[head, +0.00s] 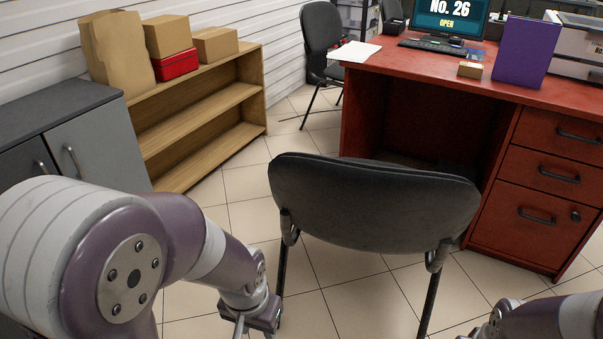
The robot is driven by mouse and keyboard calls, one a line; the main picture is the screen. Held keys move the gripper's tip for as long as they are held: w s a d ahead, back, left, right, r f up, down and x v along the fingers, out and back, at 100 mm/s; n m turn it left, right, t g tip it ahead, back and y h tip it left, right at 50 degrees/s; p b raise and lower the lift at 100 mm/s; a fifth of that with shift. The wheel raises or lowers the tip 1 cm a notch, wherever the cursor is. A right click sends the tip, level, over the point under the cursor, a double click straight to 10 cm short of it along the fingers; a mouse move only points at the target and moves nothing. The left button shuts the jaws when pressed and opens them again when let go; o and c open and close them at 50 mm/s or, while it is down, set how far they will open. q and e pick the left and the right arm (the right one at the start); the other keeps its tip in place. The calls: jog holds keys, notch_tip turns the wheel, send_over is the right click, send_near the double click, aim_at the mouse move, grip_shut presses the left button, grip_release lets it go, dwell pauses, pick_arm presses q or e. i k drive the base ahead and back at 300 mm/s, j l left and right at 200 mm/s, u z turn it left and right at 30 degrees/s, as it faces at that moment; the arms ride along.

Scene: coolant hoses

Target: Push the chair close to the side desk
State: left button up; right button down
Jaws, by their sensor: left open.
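A dark grey chair (372,205) stands in front of me with its backrest toward me; its seat is hidden. Beyond it is a red desk (430,75) with an open knee space and drawers on the right; a strip of floor shows between chair and desk. My left gripper (258,328) is at the bottom edge, left of the chair's left leg, open, its fingers partly cut off by the frame. I cannot tell if it touches the chair. My right arm comes in at the bottom right; its gripper is out of the frame.
A wooden shelf (205,105) with boxes and a grey cabinet (85,130) line the left wall. Another dark chair (322,40) stands behind the desk. A monitor (448,18), keyboard and purple folder (524,50) are on the desk. Tiled floor is free between shelf and chair.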

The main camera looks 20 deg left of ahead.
aim_at(362, 205)
jog(key=i+j+z, duration=0.1)
jog(key=j, duration=0.6)
jog(key=i+j+z, duration=0.15)
jog(key=i+j, duration=0.15)
jog(key=j, duration=0.4)
jog(key=i+j+z, duration=0.1)
jog(key=j, duration=0.6)
jog(key=i+j+z, duration=0.15)
jog(key=j, duration=0.55)
jog(key=i+j+z, duration=0.1)
jog(key=j, duration=0.65)
